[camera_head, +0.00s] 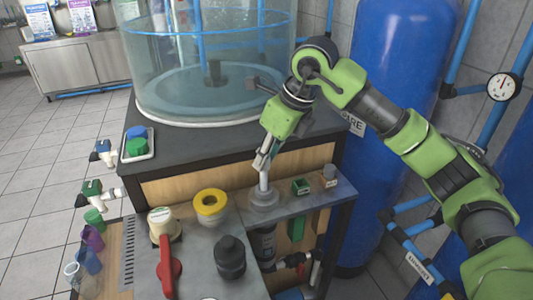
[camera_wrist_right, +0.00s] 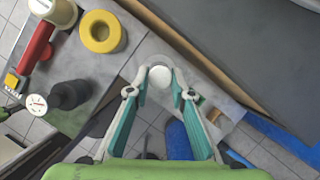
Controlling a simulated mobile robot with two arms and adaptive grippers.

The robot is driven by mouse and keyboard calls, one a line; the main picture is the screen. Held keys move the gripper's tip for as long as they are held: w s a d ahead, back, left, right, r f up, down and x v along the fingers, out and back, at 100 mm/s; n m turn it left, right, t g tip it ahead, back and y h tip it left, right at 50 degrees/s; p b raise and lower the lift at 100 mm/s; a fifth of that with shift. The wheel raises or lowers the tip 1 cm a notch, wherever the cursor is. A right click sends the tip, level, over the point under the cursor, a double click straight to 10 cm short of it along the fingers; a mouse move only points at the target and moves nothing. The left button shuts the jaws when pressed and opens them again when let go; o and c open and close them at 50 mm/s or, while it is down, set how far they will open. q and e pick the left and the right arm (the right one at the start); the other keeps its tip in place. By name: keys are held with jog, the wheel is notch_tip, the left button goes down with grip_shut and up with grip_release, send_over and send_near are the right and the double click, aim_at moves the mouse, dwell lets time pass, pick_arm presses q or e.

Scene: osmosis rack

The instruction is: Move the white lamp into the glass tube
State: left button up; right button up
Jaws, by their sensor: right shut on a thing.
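The white lamp (camera_head: 263,181) is a slim white rod, standing upright below my right gripper (camera_head: 264,160). My right gripper is shut on its upper part. In the right wrist view the round white lamp end (camera_wrist_right: 160,76) sits between the two fingertips (camera_wrist_right: 160,90). The lamp's lower part meets a clear, greyish round collar (camera_head: 264,200) on the grey shelf, which looks like the top of the glass tube. How deep the lamp sits inside is hidden. A dark cylinder (camera_head: 264,243) hangs below the shelf under it. My left gripper is not in view.
A yellow ring (camera_head: 210,202), a black knob-like part (camera_head: 230,256) and a red-handled valve (camera_head: 167,262) stand left of the collar. A green block (camera_head: 300,186) is to its right. A large clear tank (camera_head: 210,90) and blue cylinder (camera_head: 395,60) stand behind.

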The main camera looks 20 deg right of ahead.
aim_at(269, 167)
jog(key=shift+f+b, duration=1.1)
jog(key=shift+f, duration=0.7)
jog(key=shift+f, duration=0.15)
jog(key=shift+f+b, duration=0.3)
jog(key=shift+b, duration=0.1)
jog(key=shift+f+b, duration=0.8)
jog(key=shift+f, duration=0.2)
jog(key=o, duration=0.9)
jog(key=shift+r, duration=0.1)
jog(key=o, duration=0.4)
